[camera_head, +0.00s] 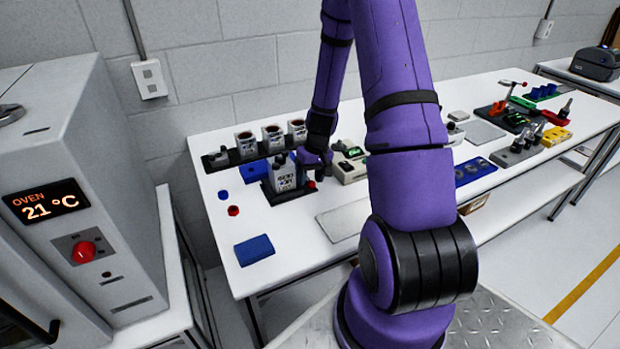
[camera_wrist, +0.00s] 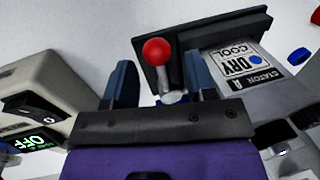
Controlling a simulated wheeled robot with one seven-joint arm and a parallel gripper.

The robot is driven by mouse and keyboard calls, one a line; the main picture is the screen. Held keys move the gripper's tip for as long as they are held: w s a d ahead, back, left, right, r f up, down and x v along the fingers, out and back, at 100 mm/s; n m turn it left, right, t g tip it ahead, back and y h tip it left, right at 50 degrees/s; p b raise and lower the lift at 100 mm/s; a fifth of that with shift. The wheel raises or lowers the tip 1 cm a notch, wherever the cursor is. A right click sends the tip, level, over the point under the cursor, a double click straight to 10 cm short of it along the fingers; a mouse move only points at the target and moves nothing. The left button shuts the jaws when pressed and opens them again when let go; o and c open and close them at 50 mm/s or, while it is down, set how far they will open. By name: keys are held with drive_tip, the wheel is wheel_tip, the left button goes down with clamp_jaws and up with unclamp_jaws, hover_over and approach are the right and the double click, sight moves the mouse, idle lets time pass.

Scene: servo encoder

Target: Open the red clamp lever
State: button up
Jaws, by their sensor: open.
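The red clamp lever has a round red knob (camera_wrist: 156,51) on a pale metal stem, in front of a black base plate (camera_wrist: 172,22). In the head view the red knob (camera_head: 312,184) shows small, low beside the grey labelled block (camera_head: 284,174). My gripper (camera_wrist: 160,66) is open, with one blue-grey finger on each side of the lever in the wrist view. I cannot tell whether either finger touches it. In the head view my gripper (camera_head: 318,158) is just above the lever, and its fingers are hard to make out.
The grey block, labelled STATOR A (camera_wrist: 238,66), stands close to the right finger in the wrist view. A beige device with a green OFF display (camera_wrist: 38,143) is at the left. A black rack with several cups (camera_head: 256,147) stands behind. A blue pad (camera_head: 254,250) lies at the front.

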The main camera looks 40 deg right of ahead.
drive_tip(key=shift+f, duration=0.3)
drive_tip(key=shift+c, duration=0.4)
clamp_jaws()
drive_tip(key=d+n, duration=0.1)
drive_tip(key=n, duration=0.2)
drive_tip(key=d+n+g, duration=0.1)
drive_tip(key=n, duration=0.1)
drive_tip(key=shift+d+n, duration=0.3)
drive_tip(key=shift+d, duration=0.05)
drive_tip(key=shift+w+d+n+g, duration=0.2)
drive_tip(key=shift+d+n, duration=0.15)
drive_tip(key=shift+n, duration=0.55)
drive_tip(key=shift+w+d+n+g, duration=0.15)
drive_tip(key=shift+w+d+n, duration=0.15)
drive_tip(key=shift+n, duration=0.6)
drive_tip(key=shift+w+d+n+g, duration=0.15)
drive_tip(key=shift+d+n, duration=0.25)
drive_tip(key=shift+n, duration=0.5)
drive_tip(key=shift+h, duration=0.3)
